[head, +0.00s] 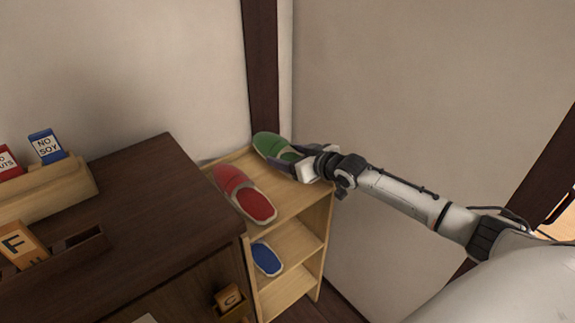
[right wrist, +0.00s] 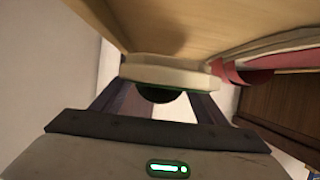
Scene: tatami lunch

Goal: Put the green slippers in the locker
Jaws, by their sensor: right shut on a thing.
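One green slipper (head: 268,144) is at the back right of the small wooden locker's top (head: 294,197). My right gripper (head: 289,163) is shut on its heel end, coming in from the right. In the right wrist view, the slipper's pale sole end (right wrist: 168,72) sits between the two fingers (right wrist: 160,98), close to the wooden surface; I cannot tell if it touches. The locker has open shelves below its top. A second green slipper does not show. My left gripper is out of view.
A red pair of slippers (head: 256,204) lies on the locker top, left of the green one. A blue slipper (head: 266,259) is on the shelf below. A dark cabinet (head: 150,205) adjoins on the left; walls stand close behind.

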